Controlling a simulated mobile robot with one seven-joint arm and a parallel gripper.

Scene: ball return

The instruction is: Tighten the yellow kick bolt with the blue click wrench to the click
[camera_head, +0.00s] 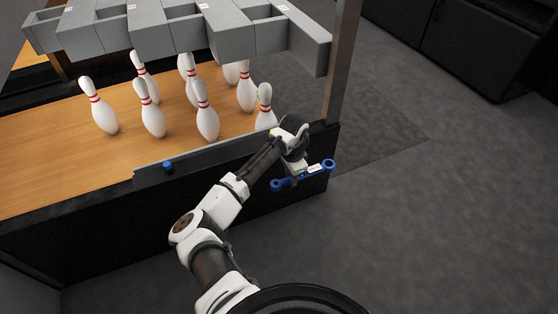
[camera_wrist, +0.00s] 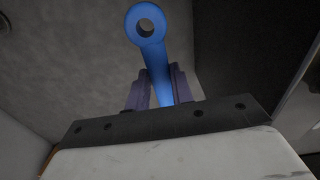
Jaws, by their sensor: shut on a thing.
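The blue click wrench (camera_head: 327,166) hangs in the air beside the dark side of the lane, with a ring at each end and a pale label near its right end. My gripper (camera_head: 297,177) is shut on its middle part. In the wrist view the wrench (camera_wrist: 158,62) passes between the two fingers of my gripper (camera_wrist: 159,88), with one ring at the top of the picture. The rest of the wrench is hidden behind my gripper there. I cannot make out the yellow kick bolt in either view.
Several white pins (camera_head: 207,122) with red stripes stand on the wooden lane (camera_head: 50,151). A small blue knob (camera_head: 168,166) sits on the lane's dark edge. A grey rack (camera_head: 170,33) hangs above, beside an upright post (camera_head: 343,60). The grey floor (camera_head: 450,215) at right is clear.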

